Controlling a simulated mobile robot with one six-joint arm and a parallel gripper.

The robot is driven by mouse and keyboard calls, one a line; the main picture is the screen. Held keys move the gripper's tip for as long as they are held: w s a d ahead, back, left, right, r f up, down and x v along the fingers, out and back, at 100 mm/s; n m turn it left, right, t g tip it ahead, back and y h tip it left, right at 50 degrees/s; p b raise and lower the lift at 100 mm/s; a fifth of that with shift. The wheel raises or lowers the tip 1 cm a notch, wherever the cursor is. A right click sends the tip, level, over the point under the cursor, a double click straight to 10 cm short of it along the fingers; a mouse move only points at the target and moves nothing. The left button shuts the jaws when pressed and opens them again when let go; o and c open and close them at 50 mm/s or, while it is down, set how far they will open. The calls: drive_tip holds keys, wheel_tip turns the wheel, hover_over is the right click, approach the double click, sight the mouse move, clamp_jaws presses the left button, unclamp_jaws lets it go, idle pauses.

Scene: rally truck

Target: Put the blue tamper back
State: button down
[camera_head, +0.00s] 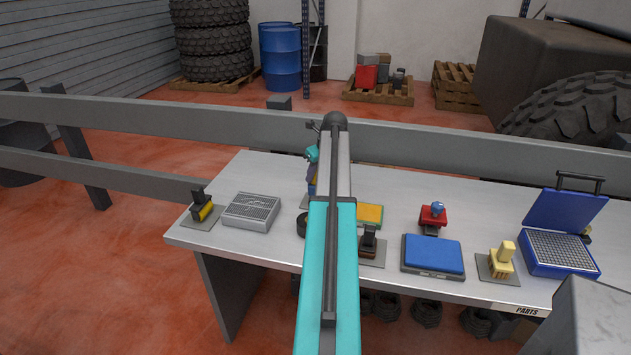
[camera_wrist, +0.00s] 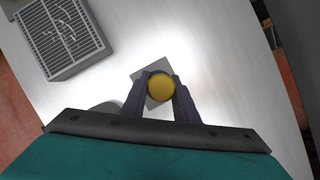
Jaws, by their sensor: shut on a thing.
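My gripper (camera_wrist: 160,88) is shut on the blue tamper, whose round yellow top (camera_wrist: 160,87) shows between the two dark purple fingers in the wrist view. In the head view a small part of the blue tamper (camera_head: 312,190) shows below the fingers, beside my arm, which hides much of it. A square grey plate (camera_wrist: 139,75) lies under the tamper in the wrist view; its edge also shows in the head view (camera_head: 304,203). I cannot tell whether the tamper touches the plate.
A grey grated box (camera_head: 251,211) stands to the left, past it a yellow-and-black piece (camera_head: 205,212) on a plate. To the right are a dark brown piece (camera_head: 369,240), a blue-topped box (camera_head: 433,254), a red piece (camera_head: 431,217), a cream piece (camera_head: 502,258) and an open blue case (camera_head: 557,253).

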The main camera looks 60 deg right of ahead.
drive_tip(key=shift+f+p, duration=0.3)
drive_tip(key=shift+f, duration=0.6)
drive_tip(key=shift+f+p, duration=0.55)
drive_tip(key=shift+f, duration=0.1)
drive_tip(key=shift+f, duration=0.15)
drive_tip(key=c, duration=1.4)
unclamp_jaws()
drive_tip(key=shift+f+b, duration=0.15)
drive_tip(key=shift+b, duration=0.4)
drive_tip(key=b+v, duration=0.2)
drive_tip(key=v, duration=1.2)
drive_tip(key=shift+s, duration=0.3)
drive_tip(key=shift+a+f, duration=0.1)
